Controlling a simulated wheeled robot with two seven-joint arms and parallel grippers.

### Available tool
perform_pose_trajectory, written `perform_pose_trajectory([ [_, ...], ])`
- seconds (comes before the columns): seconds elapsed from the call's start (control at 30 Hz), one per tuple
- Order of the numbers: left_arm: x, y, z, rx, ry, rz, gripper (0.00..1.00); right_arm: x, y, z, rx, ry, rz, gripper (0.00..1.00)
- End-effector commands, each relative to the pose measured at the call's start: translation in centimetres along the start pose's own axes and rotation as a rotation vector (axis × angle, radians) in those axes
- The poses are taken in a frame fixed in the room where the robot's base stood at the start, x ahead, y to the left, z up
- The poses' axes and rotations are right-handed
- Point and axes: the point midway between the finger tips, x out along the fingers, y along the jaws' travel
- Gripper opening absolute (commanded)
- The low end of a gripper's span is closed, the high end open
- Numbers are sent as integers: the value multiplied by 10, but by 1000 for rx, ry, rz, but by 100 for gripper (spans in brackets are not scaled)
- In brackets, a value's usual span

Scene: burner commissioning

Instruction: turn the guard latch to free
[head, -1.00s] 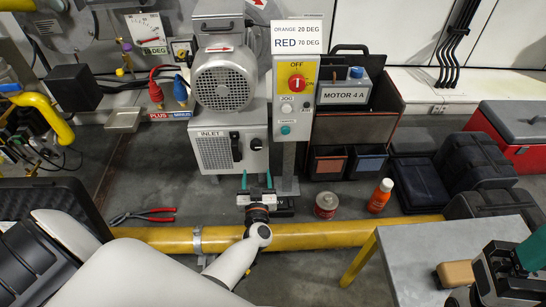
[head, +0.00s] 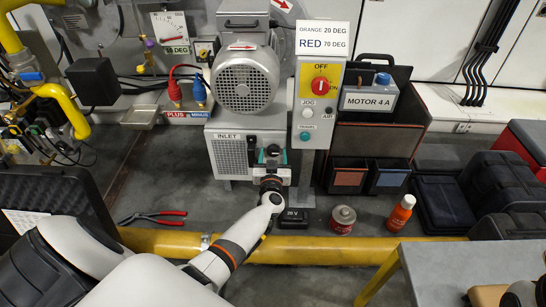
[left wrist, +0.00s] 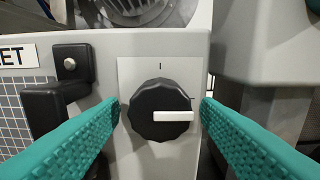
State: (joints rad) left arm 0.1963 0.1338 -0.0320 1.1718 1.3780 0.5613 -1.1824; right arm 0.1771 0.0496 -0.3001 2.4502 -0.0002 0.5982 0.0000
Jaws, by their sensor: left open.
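The guard latch looks to be the black round knob (left wrist: 160,110) with a white pointer bar, on the pale front of the INLET cabinet (head: 225,155). In the left wrist view the bar points right, at a short mark; another mark stands above the knob. My left gripper (left wrist: 160,115) is open, with one teal finger on each side of the knob, close to its rim; contact cannot be told. In the head view my left gripper (head: 271,160) is at the cabinet front and partly covers the knob. Only a piece of my right gripper (head: 525,293) shows; its fingers are out of frame.
A black handle (left wrist: 70,75) sticks out just left of the knob. A yellow pipe (head: 320,251) runs low in front of the cabinet. Red pliers (head: 155,216), a tin (head: 343,220) and an orange bottle (head: 401,213) stand or lie on the floor near it.

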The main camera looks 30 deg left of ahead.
Motion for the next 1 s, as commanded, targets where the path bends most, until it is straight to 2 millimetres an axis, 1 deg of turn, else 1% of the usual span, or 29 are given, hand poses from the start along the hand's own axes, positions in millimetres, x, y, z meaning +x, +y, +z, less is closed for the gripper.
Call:
perform_pose_trajectory([
  [0.07,0,0,0,0,0,0,56,0,0,0,0,0,0,61],
  [0.3,0,0,0,0,0,0,16,0,0,0,0,0,0,61],
  [0.33,0,0,0,0,0,0,12,0,0,0,0,0,0,61],
  [0.53,-1,0,0,-12,0,0,13,1,0,0,1,0,-1,61],
  [0.67,-1,0,0,-50,0,0,13,2,0,0,1,-2,-2,61],
  [0.87,-1,-1,1,-170,1,1,13,2,-1,0,2,4,-7,61],
  [1.0,-1,-2,1,-290,2,0,13,-2,-1,-2,4,23,-14,61],
])
